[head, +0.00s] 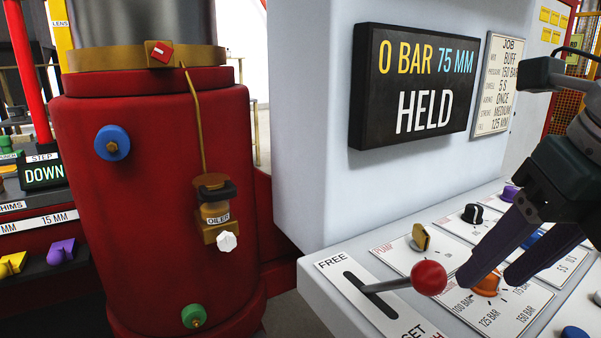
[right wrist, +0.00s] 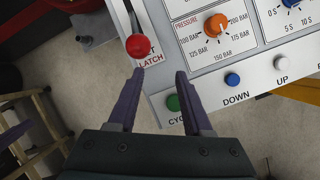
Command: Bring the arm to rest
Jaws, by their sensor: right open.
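My right gripper (head: 494,272) is open and empty above the sloped control panel, its two dark fingers apart. In the head view its fingertips overlap the area by the orange pressure knob (head: 487,285). The red-ball lever (head: 429,278) stands in its slot beside the fingers, toward the FREE end. In the right wrist view the open fingers (right wrist: 158,75) point at the panel's corner, with the red ball (right wrist: 138,46) just beyond the left fingertip and the green cycle button (right wrist: 173,103) between them. I cannot tell whether a finger touches anything.
A display (head: 413,85) reads 0 BAR, 75 MM, HELD. A job card (head: 497,85) hangs beside it. The panel (head: 343,318) carries several knobs and buttons. A large red cylinder (head: 150,200) with an oiler stands at the left. Floor (right wrist: 90,130) shows beyond the panel edge.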

